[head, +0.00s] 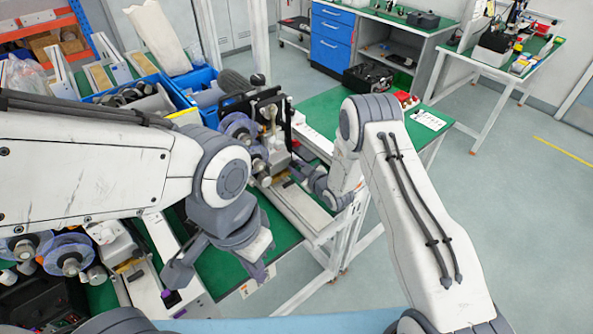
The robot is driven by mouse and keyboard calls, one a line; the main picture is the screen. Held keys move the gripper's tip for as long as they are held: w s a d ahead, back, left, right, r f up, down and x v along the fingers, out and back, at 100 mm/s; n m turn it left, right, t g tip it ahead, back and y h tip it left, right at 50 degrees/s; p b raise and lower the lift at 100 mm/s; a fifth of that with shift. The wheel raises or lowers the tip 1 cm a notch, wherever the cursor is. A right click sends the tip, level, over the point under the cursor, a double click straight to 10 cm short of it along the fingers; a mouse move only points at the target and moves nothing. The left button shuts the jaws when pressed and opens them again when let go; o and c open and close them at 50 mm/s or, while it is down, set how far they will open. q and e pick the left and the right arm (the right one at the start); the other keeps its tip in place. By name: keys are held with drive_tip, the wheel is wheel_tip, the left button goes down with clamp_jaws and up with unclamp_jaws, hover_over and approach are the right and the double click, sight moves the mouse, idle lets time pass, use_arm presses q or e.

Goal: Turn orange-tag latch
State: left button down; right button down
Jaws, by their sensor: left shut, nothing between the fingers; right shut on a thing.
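My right gripper (296,172) reaches down to the far coder (294,208) on the green bench. It is shut on a small part at the coder's near side. The fingers and wrist cover most of that part, which seems to be the latch. I cannot make out an orange tag. My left gripper (257,270) is shut and empty, low over the green bench.
Blue film spools (72,252) and white housings crowd the bench at left. Blue bins (205,92) stand behind. A second green bench (325,107) holds a black case (368,80) nearby. A white frame post stands close to my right wrist.

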idle(0.3)
drive_tip(key=c, duration=0.7)
unclamp_jaws()
drive_tip(key=shift+o, duration=0.2)
